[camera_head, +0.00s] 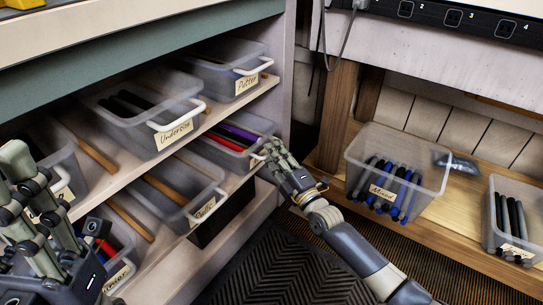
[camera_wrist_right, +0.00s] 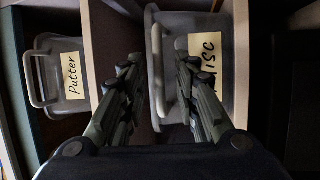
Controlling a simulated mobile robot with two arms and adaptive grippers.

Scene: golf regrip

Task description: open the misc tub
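The misc tub (camera_head: 236,130) is a clear grey bin on the middle shelf, with red and purple grips inside. In the right wrist view, its label (camera_wrist_right: 211,47) reads "MISC", partly hidden by a finger, and its pale handle (camera_wrist_right: 157,75) stands at its front. My right gripper (camera_head: 270,150) is at the tub's front, hiding the label in the head view. In the wrist view, its fingers (camera_wrist_right: 160,72) are apart, one on each side of the handle; contact is not clear. My left gripper (camera_head: 38,188) is at the left edge, fingers apart, holding nothing visible.
The Putter tub (camera_head: 224,74) and Undersize tub (camera_head: 150,112) sit on the upper shelf. Another tub (camera_head: 178,178) is left of the misc tub. Two tubs of grips (camera_head: 398,160) (camera_head: 516,210) stand on the wooden bench at right. The dark mat (camera_head: 280,270) is clear.

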